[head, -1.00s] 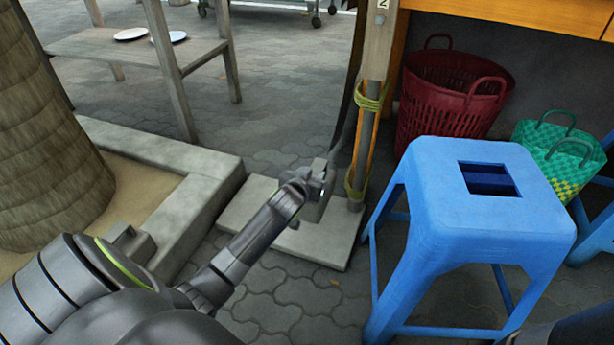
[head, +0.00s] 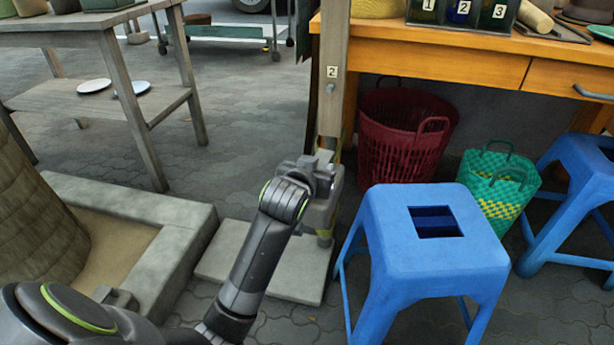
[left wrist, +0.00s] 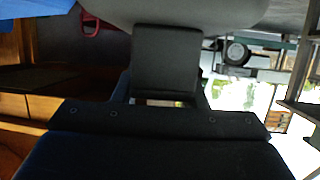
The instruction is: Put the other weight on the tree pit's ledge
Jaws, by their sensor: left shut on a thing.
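My left gripper (head: 316,172) is shut on the grey weight (head: 320,212), in front of the wooden post (head: 333,90). The weight hangs over the pale slab (head: 265,270), partly hidden by the gripper. In the left wrist view a pale grey surface, likely this weight (left wrist: 180,10), fills the top edge. The tree pit's ledge (head: 180,245) is a low concrete border at the left. Another grey block, which looks like a weight (head: 120,297), sits on the ledge, partly hidden by my left arm. My right gripper is not in view.
A blue stool (head: 430,240) stands close to the right of the slab. A red basket (head: 400,135) and a green woven basket (head: 495,190) are behind it. The tree trunk (head: 40,220) rises inside the pit. A wooden table (head: 100,40) stands behind the ledge.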

